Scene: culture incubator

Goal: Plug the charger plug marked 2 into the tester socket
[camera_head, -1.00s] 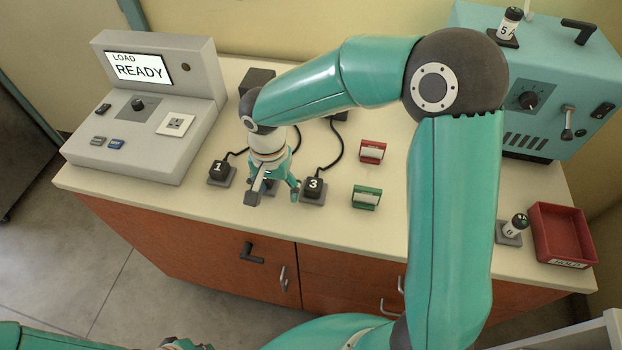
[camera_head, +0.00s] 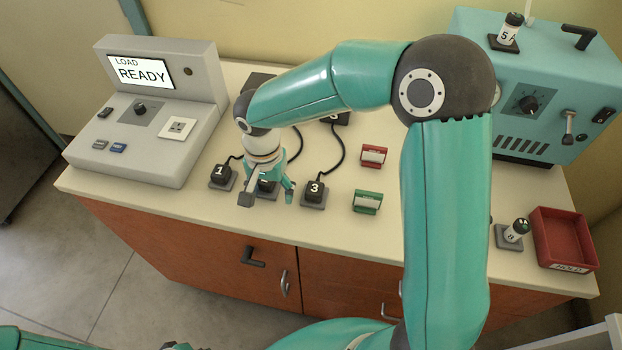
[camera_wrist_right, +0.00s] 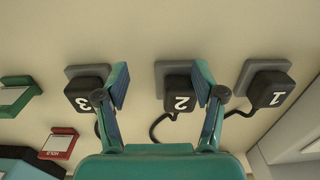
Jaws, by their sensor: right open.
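The charger plug marked 2 (camera_wrist_right: 178,97) is black and stands on a grey base in the right wrist view, between the fingers of my right gripper (camera_wrist_right: 162,85) and closer to the one on the picture's right. In the head view my right gripper (camera_head: 266,198) hangs over plug 2 (camera_head: 267,187), mostly hiding it. My right gripper is open. Whether a finger touches the plug I cannot tell. The tester (camera_head: 150,85) at the left shows "LOAD READY", and its square socket (camera_head: 177,128) is white and empty. My left gripper is not clearly in view.
Plug 1 (camera_head: 221,175) stands left of my right gripper and plug 3 (camera_head: 315,190) stands right, both close. Red (camera_head: 373,156) and green (camera_head: 366,201) holders, a red tray (camera_head: 564,238) and a teal incubator (camera_head: 540,85) are further right. Counter between tester and plug 1 is clear.

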